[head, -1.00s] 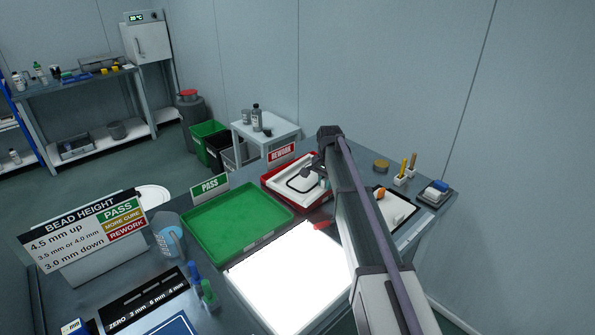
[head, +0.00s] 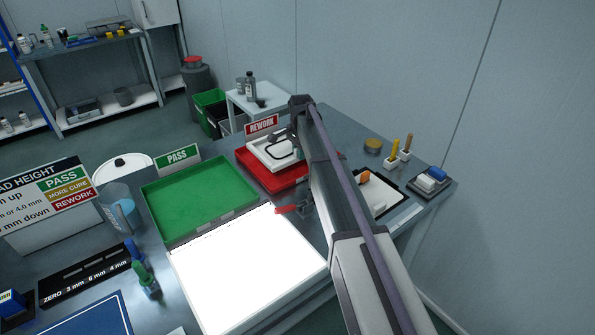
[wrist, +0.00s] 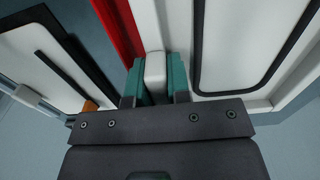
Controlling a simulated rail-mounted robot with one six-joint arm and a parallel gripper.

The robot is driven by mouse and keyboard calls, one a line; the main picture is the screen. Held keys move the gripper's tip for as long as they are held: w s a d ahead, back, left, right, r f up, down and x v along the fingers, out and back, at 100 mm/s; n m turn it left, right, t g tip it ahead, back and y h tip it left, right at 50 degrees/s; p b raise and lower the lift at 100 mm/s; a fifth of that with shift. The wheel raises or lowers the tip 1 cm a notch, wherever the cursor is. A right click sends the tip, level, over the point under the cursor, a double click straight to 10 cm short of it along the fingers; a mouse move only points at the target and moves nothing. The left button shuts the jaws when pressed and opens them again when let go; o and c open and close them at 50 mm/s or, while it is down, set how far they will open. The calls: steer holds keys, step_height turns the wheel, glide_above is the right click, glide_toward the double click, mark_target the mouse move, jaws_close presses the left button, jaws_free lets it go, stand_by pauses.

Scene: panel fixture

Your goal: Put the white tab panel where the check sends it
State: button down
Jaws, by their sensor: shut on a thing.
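The white tab panel (head: 257,147) carries a dark bead outline and is at the back of the red REWORK tray (head: 272,183), partly hidden by my arm. In the head view it looks level and overlaps the tray's back rim; I cannot tell whether it touches the tray. In the wrist view the panel (wrist: 228,50) fills the upper right, its dark bead line clear. My gripper (wrist: 156,82) is shut on the panel's white tab, which sits between the teal fingers. The bead height sign (head: 48,200) lists PASS, MORE CURE and REWORK, its left side cut off.
The green PASS tray (head: 200,197) is empty. A bright light panel (head: 245,265) lies in front of it. A black-edged white board (head: 385,196) with an orange item is right of my arm. A jug (head: 118,207) and colored bottles stand at left.

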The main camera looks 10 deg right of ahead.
mark_target(301, 169)
step_height(301, 169, down, 5)
steer(key=b, duration=0.3)
steer(key=shift+b, duration=0.35)
steer(key=shift+r, duration=0.3)
steer(key=shift+f, duration=0.15)
steer(key=c, duration=1.5)
jaws_free()
steer(key=shift+f, duration=0.1)
steer(key=o, duration=0.4)
